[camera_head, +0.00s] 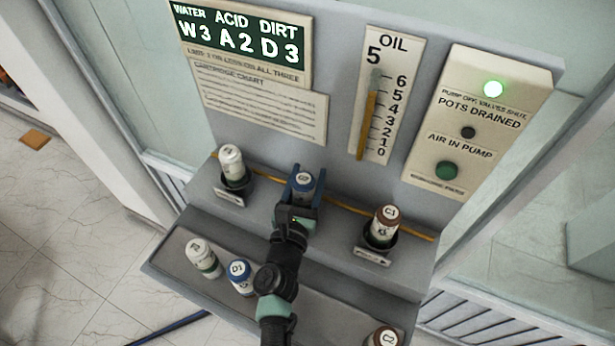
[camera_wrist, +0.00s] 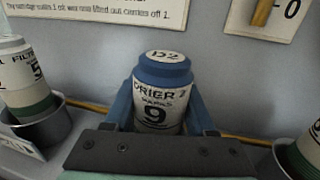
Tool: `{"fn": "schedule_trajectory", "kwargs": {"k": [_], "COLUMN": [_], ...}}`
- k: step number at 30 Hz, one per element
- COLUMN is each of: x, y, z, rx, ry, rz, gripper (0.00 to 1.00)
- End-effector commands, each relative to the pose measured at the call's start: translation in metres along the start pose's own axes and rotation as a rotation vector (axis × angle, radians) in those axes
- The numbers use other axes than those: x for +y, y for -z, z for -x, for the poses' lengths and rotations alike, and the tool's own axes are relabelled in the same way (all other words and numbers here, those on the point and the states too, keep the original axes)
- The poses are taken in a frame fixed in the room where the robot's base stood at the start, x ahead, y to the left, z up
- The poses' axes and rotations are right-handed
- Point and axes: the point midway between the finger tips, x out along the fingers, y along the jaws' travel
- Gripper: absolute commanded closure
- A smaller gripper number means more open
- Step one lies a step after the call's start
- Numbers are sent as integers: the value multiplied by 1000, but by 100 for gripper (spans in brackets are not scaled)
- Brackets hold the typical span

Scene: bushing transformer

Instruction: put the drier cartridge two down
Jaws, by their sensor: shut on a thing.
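The drier cartridge two (camera_head: 304,181) is a white can with a blue cap marked D2. In the wrist view its label (camera_wrist: 158,108) reads drier, with a large 9. My gripper (camera_head: 300,195) is shut on it, with a blue finger on each side; the fingers also show in the wrist view (camera_wrist: 160,115). The cartridge stands upright over the middle of the upper ledge (camera_head: 335,225), between the two outer pots. Its lower end is hidden by my gripper, so I cannot tell whether it sits in a pot or hangs above one.
A white cartridge (camera_head: 231,161) stands in the left pot and brown-capped C1 (camera_head: 386,219) in the right pot. A white cartridge with a green band (camera_head: 203,259), blue-capped D1 (camera_head: 241,276) and brown-capped C2 (camera_head: 384,337) stand on the lower shelf.

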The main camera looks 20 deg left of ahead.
Motion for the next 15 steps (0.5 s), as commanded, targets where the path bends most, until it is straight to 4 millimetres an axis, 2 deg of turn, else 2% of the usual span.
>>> {"fn": "schedule_trajectory", "kwargs": {"k": [5,6,10,15], "x": [0,0,0,0], "y": [4,3,3,3], "z": [0,0,0,0], "rx": [-2,0,0,0], "ry": [0,0,0,0], "rz": [0,0,0,0], "gripper": [100,39,15,14]}}
